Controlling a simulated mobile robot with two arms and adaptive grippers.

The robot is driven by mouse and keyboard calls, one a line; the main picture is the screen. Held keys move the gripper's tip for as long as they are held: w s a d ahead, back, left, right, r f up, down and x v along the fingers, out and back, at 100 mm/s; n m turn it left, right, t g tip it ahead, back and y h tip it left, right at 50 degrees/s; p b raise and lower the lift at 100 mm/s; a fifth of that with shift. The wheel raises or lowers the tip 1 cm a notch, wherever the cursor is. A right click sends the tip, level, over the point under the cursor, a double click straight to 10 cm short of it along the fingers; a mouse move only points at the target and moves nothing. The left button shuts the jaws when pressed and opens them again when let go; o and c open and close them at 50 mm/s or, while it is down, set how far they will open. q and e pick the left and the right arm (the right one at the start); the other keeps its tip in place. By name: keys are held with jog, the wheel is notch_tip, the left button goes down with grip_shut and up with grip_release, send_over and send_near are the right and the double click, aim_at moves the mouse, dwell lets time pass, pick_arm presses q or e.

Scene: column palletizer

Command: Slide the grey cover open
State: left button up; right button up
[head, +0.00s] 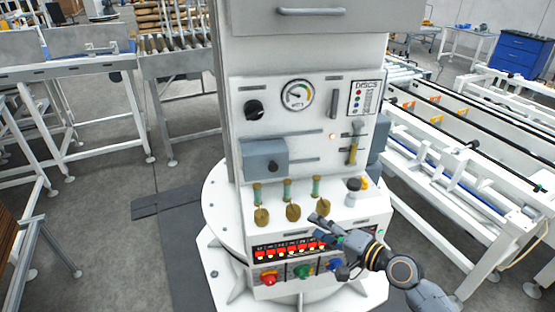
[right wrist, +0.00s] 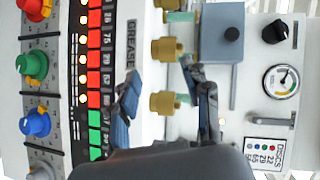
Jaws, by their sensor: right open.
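The grey cover (head: 264,158) is a blue-grey box-like piece with a small dark knob on the left of the white panel. It also shows at the top of the right wrist view (right wrist: 220,60), with its knob visible. What lies behind it is hidden. My right gripper (head: 318,229) is in front of the lower console, below and to the right of the cover and apart from it. Its two fingers are spread in the right wrist view (right wrist: 162,84), with a brass valve between them in the picture. It holds nothing. My left gripper is not in view.
Several brass valves (head: 293,212) stick out below the cover. Above are a black dial (head: 254,109) and a round gauge (head: 297,95). A red and green button strip (head: 289,250) and coloured knobs (head: 303,271) are lower. Conveyors (head: 470,180) stand to the right.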

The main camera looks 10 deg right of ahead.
jog(key=m+t+y, duration=0.1)
jog(key=m+y, duration=0.1)
send_near(275, 169)
jog(key=v, duration=0.5)
jog(key=p+x, duration=0.4)
jog(key=x, duration=0.8)
jog(key=shift+w+a+r, duration=0.1)
jog(key=shift+w+a, duration=0.05)
jog(key=shift+w, duration=0.05)
jog(key=shift+x, duration=0.8)
grip_shut()
